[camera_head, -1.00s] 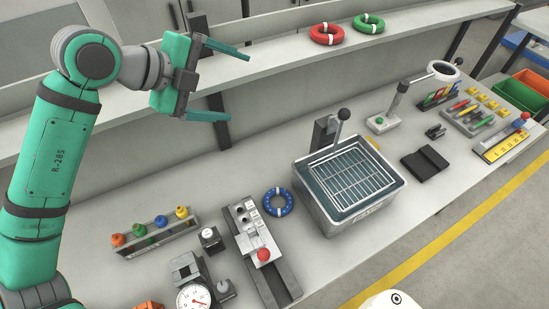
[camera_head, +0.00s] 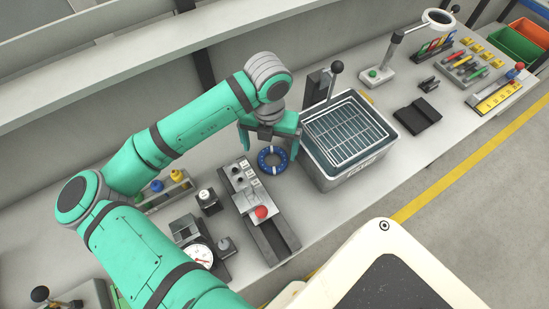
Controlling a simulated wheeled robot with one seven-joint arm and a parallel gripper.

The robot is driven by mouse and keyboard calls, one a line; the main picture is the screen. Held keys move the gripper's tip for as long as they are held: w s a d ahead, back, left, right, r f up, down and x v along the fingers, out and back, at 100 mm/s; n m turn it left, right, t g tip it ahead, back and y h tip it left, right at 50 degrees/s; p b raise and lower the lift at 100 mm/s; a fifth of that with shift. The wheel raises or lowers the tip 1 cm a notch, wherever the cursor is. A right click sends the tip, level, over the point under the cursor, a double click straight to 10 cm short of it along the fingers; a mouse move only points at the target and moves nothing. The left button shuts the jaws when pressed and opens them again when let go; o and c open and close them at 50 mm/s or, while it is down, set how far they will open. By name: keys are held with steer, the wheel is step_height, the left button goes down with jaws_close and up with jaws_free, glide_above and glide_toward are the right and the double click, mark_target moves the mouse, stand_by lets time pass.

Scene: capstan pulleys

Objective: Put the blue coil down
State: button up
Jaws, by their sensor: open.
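The blue coil (camera_head: 263,161), a ring with white bands, lies on the grey workbench (camera_head: 330,215), close to the right of the grey device with a red knob. My gripper (camera_head: 268,148) is right at the coil, reaching down from above and behind it. Its green fingers are open, one toward the coil's left side and one toward its right. The gripper partly hides the coil's far edge. I cannot tell whether the fingers touch the coil.
The metal basin with a wire rack (camera_head: 347,140) stands close to the gripper's right. The device with the red knob (camera_head: 261,212) is close on the left. A dial gauge (camera_head: 200,256) and small bottles (camera_head: 177,176) are farther left. A black block (camera_head: 417,116) lies right of the basin.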

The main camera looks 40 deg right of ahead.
mark_target(273, 162)
steer(key=shift+f, duration=0.3)
steer(key=shift+s+d+f, duration=0.1)
steer(key=shift+d+f, duration=0.05)
steer(key=shift+f, duration=0.75)
steer(key=shift+w+d+f, duration=0.1)
steer(key=shift+d+f, duration=0.1)
steer(key=shift+f, duration=0.65)
steer(key=shift+s+d+f, duration=0.1)
steer(key=shift+d+f, duration=0.05)
steer(key=shift+f, duration=0.75)
steer(key=c, duration=1.3)
steer(key=shift+o, duration=0.2)
steer(key=shift+r, duration=0.2)
